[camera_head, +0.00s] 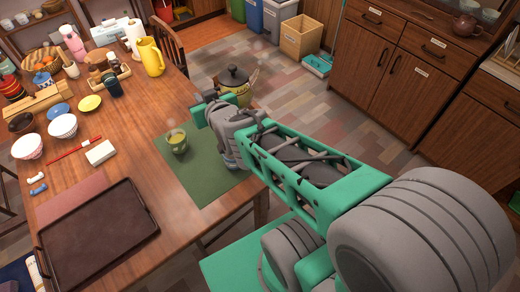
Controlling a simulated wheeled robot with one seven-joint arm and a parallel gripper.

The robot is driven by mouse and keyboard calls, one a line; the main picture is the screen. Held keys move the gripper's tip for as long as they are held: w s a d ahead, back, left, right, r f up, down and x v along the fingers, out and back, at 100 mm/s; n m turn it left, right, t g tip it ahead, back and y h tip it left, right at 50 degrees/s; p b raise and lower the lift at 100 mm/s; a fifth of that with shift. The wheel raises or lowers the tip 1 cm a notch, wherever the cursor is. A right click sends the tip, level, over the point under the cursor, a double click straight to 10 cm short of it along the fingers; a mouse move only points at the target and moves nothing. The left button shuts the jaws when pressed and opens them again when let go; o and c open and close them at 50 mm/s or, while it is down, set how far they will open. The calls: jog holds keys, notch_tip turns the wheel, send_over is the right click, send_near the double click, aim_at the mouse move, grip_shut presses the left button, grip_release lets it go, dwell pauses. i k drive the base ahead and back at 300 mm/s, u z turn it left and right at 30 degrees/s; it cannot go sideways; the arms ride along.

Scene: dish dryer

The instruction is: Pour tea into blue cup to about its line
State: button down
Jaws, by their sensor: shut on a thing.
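A small olive-green cup (177,141) stands upright on the dark green mat (205,180). A yellowish pot (243,94) with a black lid (234,76) is at my gripper (205,104), beyond and to the right of the cup. My gripper is shut on the pot, which looks about upright and apart from the cup. The grip point and spout are partly hidden by my wrist.
A dark tray (98,228) lies at the table's near edge. Bowls (28,147), a white block (100,152), a red stick and a yellow jug (150,57) stand left and behind. The mat is clear around the cup. Chairs border the table.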

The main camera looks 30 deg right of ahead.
aim_at(230, 162)
jog(key=z, duration=0.05)
jog(key=k, duration=0.45)
jog(key=u, duration=0.6)
jog(key=k, duration=0.8)
jog(key=u, duration=1.1)
jog(key=i, duration=1.35)
jog(key=z, duration=0.9)
